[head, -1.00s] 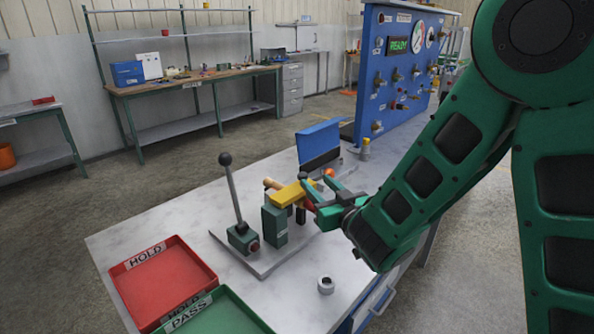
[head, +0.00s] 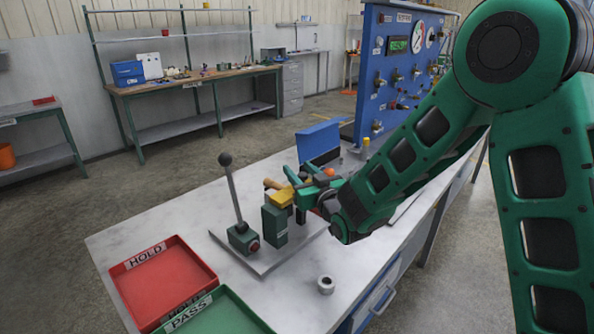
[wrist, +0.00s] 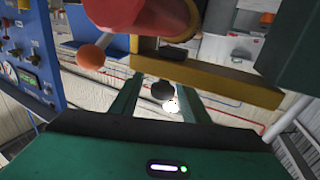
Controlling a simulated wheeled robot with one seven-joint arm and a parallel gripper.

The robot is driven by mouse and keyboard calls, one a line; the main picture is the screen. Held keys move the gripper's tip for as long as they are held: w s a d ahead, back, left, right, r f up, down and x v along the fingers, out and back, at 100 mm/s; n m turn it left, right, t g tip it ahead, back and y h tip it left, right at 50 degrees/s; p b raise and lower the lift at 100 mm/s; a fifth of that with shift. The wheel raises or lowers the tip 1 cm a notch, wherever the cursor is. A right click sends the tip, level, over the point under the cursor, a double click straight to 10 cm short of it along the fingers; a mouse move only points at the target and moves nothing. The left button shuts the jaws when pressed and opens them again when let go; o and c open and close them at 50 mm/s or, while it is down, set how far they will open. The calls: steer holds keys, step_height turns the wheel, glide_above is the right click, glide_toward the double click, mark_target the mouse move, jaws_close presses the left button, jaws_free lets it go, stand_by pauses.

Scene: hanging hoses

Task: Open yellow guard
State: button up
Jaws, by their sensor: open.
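The yellow guard (head: 281,198) is a flat bar above the small fixture on the table, partly hidden by my gripper in the head view. In the wrist view the yellow guard (wrist: 205,76) crosses the picture beyond my fingers, tilted down to the right. My gripper (head: 294,184) is open, its fingers close around the guard's right end in the head view. In the wrist view the two fingers of my gripper (wrist: 157,98) point at the bar with a gap between them. I cannot tell if they touch it.
A green block (head: 274,225) and a black-knobbed lever (head: 232,190) stand beside the guard. A red cylinder (wrist: 135,14) and orange ball (wrist: 90,57) are close to my gripper. A blue panel (head: 320,140) stands behind. Red (head: 205,258) and green trays lie front left.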

steer(key=shift+x, duration=0.85)
